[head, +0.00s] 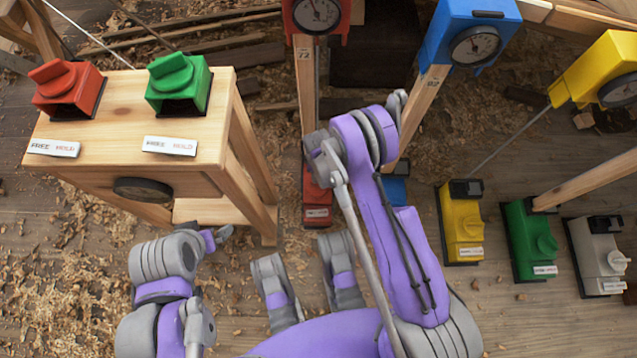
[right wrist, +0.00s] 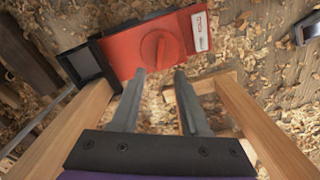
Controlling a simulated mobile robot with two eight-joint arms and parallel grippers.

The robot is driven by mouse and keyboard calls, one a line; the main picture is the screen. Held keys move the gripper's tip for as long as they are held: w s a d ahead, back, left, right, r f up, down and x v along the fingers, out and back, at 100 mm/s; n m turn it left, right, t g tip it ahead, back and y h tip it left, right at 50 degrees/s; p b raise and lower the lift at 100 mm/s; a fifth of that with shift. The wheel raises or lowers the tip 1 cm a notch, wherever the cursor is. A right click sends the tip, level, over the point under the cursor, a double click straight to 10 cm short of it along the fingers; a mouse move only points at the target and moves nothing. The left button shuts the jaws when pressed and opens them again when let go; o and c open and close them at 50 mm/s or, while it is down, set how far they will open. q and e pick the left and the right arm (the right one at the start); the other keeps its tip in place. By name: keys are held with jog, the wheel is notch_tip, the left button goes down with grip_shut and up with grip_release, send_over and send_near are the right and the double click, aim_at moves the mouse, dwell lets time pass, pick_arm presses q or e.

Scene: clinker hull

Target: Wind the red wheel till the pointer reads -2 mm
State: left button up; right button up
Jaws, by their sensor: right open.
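In the right wrist view the red wheel (right wrist: 155,48) is a round knob with a raised grip bar on a red box (right wrist: 120,50). My right gripper (right wrist: 160,73) is open, its two fingers apart and pointing at the wheel's near edge, with nothing held. In the head view the red floor box (head: 317,205) is partly covered by my right arm, and its wheel is hidden. The red gauge (head: 318,12) stands above it on a wooden post; its dial is partly cut off and too small to read.
A wooden bench (head: 100,120) at left carries a red switch (head: 65,85) and a green switch (head: 178,80) with FREE/HOLD labels. Blue (head: 475,30) and yellow (head: 600,70) gauges stand at right. Yellow (head: 460,220), green (head: 530,240) and grey (head: 597,255) boxes line the floor.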

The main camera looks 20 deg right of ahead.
aim_at(318, 187)
notch_tip(318, 187, down, 10)
jog(key=shift+r+b, duration=0.1)
jog(key=shift+b, duration=1.1)
grip_shut()
